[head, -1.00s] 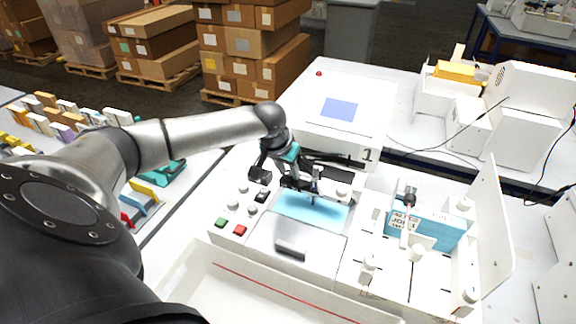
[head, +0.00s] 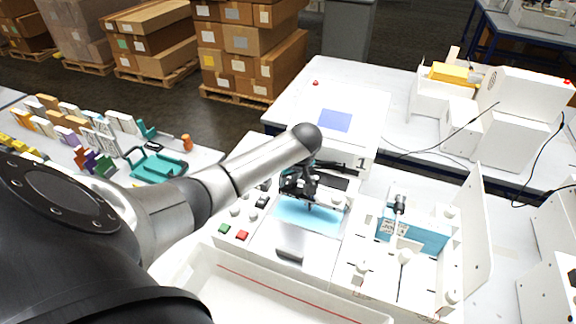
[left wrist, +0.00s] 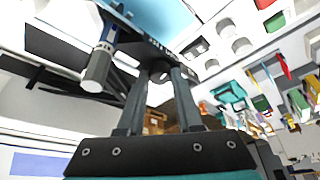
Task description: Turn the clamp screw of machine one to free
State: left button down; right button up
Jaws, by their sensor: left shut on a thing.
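Machine one (head: 318,240) is the white pen plotter with the "1" label (head: 362,163) and a light blue sheet (head: 305,215). My left gripper (head: 300,186) is low over its carriage, and the arm hides part of the carriage. In the left wrist view my left gripper (left wrist: 160,80) has its two dark fingers shut on a small dark round knob, the clamp screw (left wrist: 160,70), on the carriage's underside or side. How far the screw is turned cannot be told. The pen (left wrist: 101,64), with a silver-grey end, stands beside the fingers. My right gripper is not in view.
A green button (head: 224,228) and a red button (head: 242,235) sit on the plotter's left front. A white fixture with a blue box (head: 412,234) stands to the right. An open white tray (head: 285,290) lies in front. A teal tray (head: 158,166) is at left.

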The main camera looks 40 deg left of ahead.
pick_arm(q)
jog(key=n, duration=0.2)
jog(key=n+g, duration=0.1)
jog(key=n, duration=0.1)
jog(key=shift+w+n+g, duration=0.15)
jog(key=shift+n+g, duration=0.15)
jog(key=shift+w+n+g+b, duration=0.15)
jog(key=shift+n+g, duration=0.25)
jog(key=shift+n, duration=0.55)
jog(key=shift+s+n+g+b, duration=0.15)
jog(key=shift+n+g, duration=0.25)
jog(key=shift+n, duration=0.55)
jog(key=shift+w, duration=0.1)
jog(key=c, duration=0.6)
grip_release()
jog(key=shift+r, duration=0.1)
jog(key=shift+p+v, duration=0.3)
jog(key=shift+v, duration=7.2)
